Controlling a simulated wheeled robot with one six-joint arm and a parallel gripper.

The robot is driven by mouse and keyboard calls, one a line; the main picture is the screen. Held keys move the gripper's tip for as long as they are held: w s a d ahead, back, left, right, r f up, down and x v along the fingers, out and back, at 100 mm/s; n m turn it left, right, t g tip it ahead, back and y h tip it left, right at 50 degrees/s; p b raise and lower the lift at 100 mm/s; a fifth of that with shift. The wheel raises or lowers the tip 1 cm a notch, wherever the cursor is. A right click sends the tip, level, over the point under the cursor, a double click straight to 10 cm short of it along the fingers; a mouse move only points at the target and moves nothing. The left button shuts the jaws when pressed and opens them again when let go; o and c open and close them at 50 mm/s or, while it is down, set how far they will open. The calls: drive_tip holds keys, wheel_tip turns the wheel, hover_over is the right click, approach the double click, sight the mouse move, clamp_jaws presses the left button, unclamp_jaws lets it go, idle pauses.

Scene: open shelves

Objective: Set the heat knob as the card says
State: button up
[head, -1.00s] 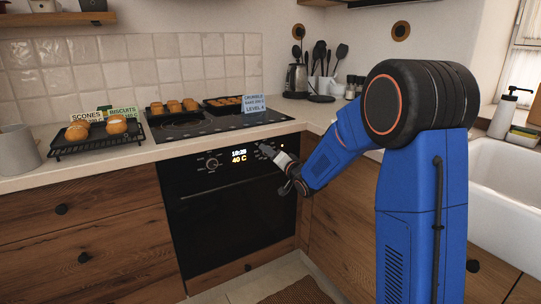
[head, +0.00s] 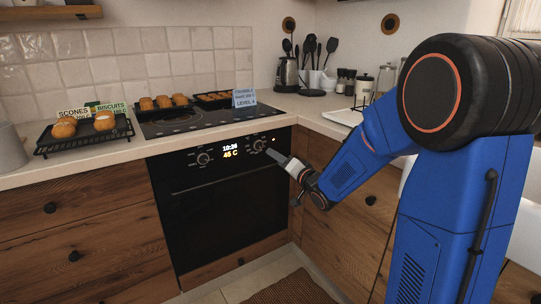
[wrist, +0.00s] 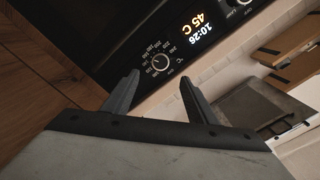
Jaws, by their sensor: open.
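The heat knob (head: 259,146) is on the right of the black oven's panel, and it shows in the wrist view (wrist: 160,62) inside a ring of temperature numbers. Its exact pointer position is hard to read. My gripper (head: 270,153) is beside the knob. In the wrist view its fingers (wrist: 159,79) are open and empty, with the knob just beyond and between the tips. The panel display (head: 230,149) reads 10:26 and 45 C. A blue card (head: 245,97) at the hob's back right says CRUMBLE and LEVEL 4; its temperature line is blurred.
Another knob (head: 203,158) is left of the display. Cards for scones (head: 75,113) and biscuits (head: 112,107) stand behind a black rack (head: 60,146) of buns. Baking trays with food sit on the hob (head: 180,123). Floor before the oven is partly clear.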

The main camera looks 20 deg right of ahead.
drive_tip(key=shift+v, duration=2.75)
drive_tip(key=s+d+f+n+g+h, duration=0.1)
drive_tip(key=s+d+g+h, duration=0.2)
drive_tip(key=s, duration=0.5)
drive_tip(key=s+d+n+g+h, duration=0.1)
drive_tip(key=s+d+g+h, duration=0.2)
drive_tip(key=s, duration=0.6)
drive_tip(key=s+a+f+n+g, duration=0.2)
drive_tip(key=s+g, duration=0.1)
drive_tip(key=s, duration=0.8)
drive_tip(key=s+a+f+n+g, duration=0.2)
drive_tip(key=s+g, duration=0.1)
drive_tip(key=s, duration=0.8)
drive_tip(key=shift+s+a, duration=0.2)
drive_tip(key=shift+s, duration=0.1)
